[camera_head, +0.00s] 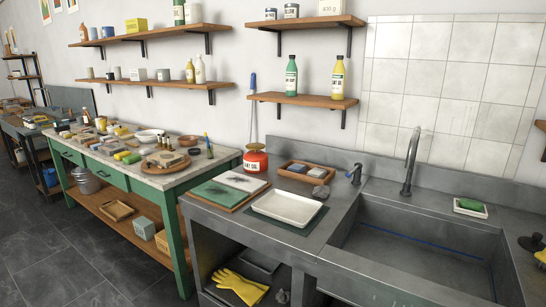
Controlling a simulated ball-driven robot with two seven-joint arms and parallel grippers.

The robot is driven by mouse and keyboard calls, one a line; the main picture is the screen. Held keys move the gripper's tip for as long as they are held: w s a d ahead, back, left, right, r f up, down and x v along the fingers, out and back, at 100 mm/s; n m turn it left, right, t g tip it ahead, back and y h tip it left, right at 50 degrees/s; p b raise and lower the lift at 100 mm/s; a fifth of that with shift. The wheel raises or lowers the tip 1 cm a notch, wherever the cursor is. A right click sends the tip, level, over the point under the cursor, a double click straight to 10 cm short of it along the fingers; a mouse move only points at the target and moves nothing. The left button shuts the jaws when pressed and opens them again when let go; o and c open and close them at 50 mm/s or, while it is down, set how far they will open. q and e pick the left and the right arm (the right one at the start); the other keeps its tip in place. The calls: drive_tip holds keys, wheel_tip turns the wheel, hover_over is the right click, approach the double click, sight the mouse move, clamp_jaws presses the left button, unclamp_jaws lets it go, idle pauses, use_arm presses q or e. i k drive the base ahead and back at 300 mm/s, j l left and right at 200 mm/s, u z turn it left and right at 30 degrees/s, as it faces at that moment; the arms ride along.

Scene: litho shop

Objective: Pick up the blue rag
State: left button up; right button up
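No plainly blue rag can be made out. A wooden tray (282,172) on the grey metal counter holds small folded items. One of them, a blue-grey folded piece (297,168), may be the rag, but it is too small to be sure. Neither of my grippers is in view.
The counter (345,200) also bears a white tray (287,208), a green-topped board (228,190) and a red can (255,161). A deep sink (415,250) with a tall faucet (411,160) lies right. Yellow gloves (240,287) lie on the shelf below.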

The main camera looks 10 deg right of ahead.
sight(296, 168)
drive_tip(key=i+j, duration=0.15)
drive_tip(key=j, duration=0.15)
drive_tip(key=i+j+z, duration=0.1)
drive_tip(key=j, duration=0.25)
drive_tip(key=i+j, duration=0.25)
drive_tip(key=i+j+z, duration=0.1)
drive_tip(key=j, duration=0.3)
drive_tip(key=i+j, duration=0.15)
drive_tip(key=j, duration=0.2)
drive_tip(key=i+j, duration=0.15)
drive_tip(key=j, duration=0.2)
drive_tip(key=z, duration=0.05)
